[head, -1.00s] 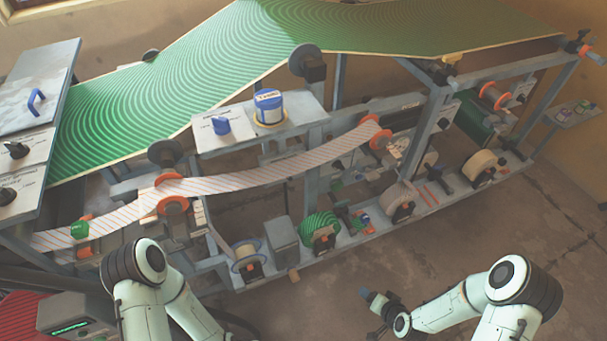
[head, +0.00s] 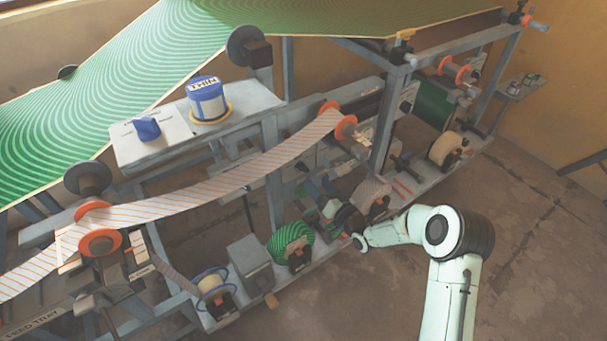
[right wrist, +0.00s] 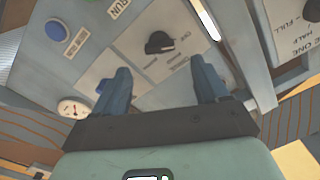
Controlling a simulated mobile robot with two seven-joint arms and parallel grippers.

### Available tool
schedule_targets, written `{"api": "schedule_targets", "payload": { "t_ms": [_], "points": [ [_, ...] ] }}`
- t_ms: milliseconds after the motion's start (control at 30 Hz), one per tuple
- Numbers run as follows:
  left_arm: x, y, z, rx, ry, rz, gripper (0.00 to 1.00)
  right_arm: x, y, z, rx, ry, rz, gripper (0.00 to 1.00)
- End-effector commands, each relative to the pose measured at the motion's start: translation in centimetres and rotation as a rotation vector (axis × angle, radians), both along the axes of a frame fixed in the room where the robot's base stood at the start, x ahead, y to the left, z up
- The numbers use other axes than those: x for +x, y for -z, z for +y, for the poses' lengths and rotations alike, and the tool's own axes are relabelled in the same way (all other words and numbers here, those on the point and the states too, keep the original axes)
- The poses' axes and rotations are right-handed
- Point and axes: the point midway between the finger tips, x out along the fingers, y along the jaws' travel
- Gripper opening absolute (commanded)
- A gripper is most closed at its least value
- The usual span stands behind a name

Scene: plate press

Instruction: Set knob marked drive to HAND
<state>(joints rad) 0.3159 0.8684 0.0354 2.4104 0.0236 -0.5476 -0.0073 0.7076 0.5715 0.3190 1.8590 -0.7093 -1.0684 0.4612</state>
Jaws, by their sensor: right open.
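A black rotary knob (right wrist: 158,42) sits on a grey panel in the right wrist view, with small labels around it too blurred to read. I cannot tell whether it is the one marked drive. My right gripper (right wrist: 162,76) is open and empty, its two dark blue fingers pointing at the panel just short of this knob. In the head view my right gripper (head: 347,217) is small and dark among the machine's lower parts. A blue knob (head: 146,128) stands on the machine's grey shelf; its lettering is unreadable. My left gripper is out of view.
The wrist view also shows a blue button (right wrist: 57,30), a round gauge (right wrist: 74,108) and another labelled plate (right wrist: 294,28). A striped paper web (head: 220,180) crosses the machine beside a green spool (head: 291,244). The floor at right (head: 540,260) is clear.

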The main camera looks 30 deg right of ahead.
Motion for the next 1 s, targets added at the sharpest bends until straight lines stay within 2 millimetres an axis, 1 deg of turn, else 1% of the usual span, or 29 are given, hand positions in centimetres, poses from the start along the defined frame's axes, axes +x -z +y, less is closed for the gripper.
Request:
{"api": "schedule_targets", "payload": {
  "t_ms": [33,100,200,300,400,500,767,800,833,867,900,933,967,1000],
  "points": [
    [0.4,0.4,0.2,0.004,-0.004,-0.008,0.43,1.2,0.2,0.1,0.0,-0.001,-0.002,0.73],
    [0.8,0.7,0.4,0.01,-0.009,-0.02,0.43,2.6,0.2,0.3,0.001,-0.001,-0.002,0.73],
    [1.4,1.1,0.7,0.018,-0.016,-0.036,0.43,4.4,0.2,0.4,0.001,-0.001,0.0,0.73],
    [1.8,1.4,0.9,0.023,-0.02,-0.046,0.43,5.7,0.2,0.5,0.001,0.0,0.0,0.73],
    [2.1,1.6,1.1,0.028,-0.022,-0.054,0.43,6.6,0.2,0.5,0.0,0.0,0.001,0.73],
    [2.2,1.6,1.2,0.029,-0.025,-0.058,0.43,7.1,0.1,0.6,0.001,0.0,0.001,0.73],
    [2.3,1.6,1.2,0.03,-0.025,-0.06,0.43,7.2,0.1,0.6,0.001,0.001,0.003,0.73],
    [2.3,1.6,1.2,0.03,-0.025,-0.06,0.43,7.2,0.1,0.6,0.001,0.001,0.003,0.67],
    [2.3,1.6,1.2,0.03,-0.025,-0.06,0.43,7.2,0.1,0.6,0.001,0.001,0.003,0.57],
    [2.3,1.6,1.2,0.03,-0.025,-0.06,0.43,7.2,0.1,0.6,0.001,0.001,0.003,0.47],
    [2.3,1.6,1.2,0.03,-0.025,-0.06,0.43,7.1,0.1,0.6,0.001,0.001,0.003,0.34],
    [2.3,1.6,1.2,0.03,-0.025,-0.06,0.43,7.1,0.1,0.6,0.001,0.001,0.003,0.25],
    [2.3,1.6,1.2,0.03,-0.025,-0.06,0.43,7.1,0.1,0.6,0.001,0.001,0.003,0.17],
    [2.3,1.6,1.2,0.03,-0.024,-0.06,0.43,7.1,0.1,0.6,0.001,0.001,0.003,0.17]
  ]
}}
